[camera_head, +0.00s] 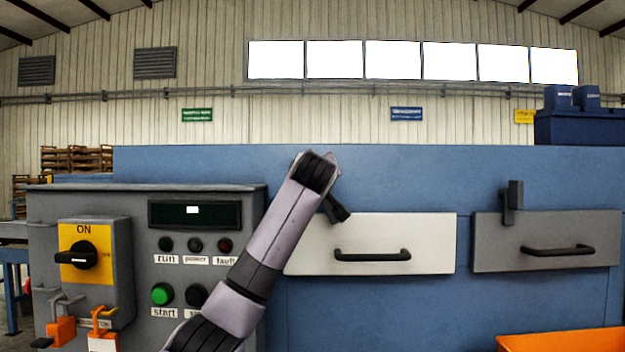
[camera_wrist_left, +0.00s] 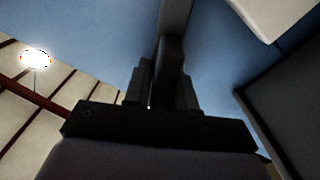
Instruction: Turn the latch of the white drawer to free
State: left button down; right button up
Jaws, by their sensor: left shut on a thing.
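The white drawer (camera_head: 310,255) with a black bar handle (camera_head: 372,255) is in the blue machine front at the middle of the head view and looks shut. My left gripper (camera_head: 340,212) is at the drawer's upper left corner, its wrist just above. In the left wrist view the fingers of my left gripper (camera_wrist_left: 165,85) are shut on a dark bar, the latch (camera_wrist_left: 172,55). A pale corner of the drawer (camera_wrist_left: 268,12) shows at that view's upper right. In the head view I cannot make out the latch apart from the gripper. My right gripper is not in view.
A grey drawer (camera_head: 490,255) with an upright black latch (camera_head: 512,202) is at the right. A grey control box (camera_head: 140,200) with buttons, a yellow switch plate (camera_head: 84,240) and orange padlocks stands left. An orange crate (camera_head: 560,340) is at the lower right.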

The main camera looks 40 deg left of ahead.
pick_arm(q)
jog(key=n, duration=0.1)
jog(key=n+b, duration=0.1)
jog(key=shift+s+f+n, duration=0.1)
jog(key=shift+f+n, duration=0.2)
jog(key=shift+n, duration=0.1)
jog(key=n, duration=0.3)
jog(key=shift+s+a+f+n, duration=0.1)
jog(key=shift+a+n, duration=0.1)
jog(key=shift+n, duration=0.1)
jog(key=n, duration=0.3)
jog(key=shift+a+f+p, duration=0.1)
jog(key=shift+f+p, duration=0.05)
jog(key=shift+p, duration=0.2)
jog(key=shift+s+f+n+p, duration=0.15)
jog(key=shift+n+p, duration=0.1)
jog(key=shift+n, duration=0.65)
jog(key=shift+w+f+n+p, duration=0.1)
jog(key=shift+n+p, duration=0.15)
jog(key=shift+n, duration=0.65)
jog(key=c, duration=1.1)
grip_release()
jog(key=shift+s+a, duration=0.1)
jog(key=shift+s, duration=0.05)
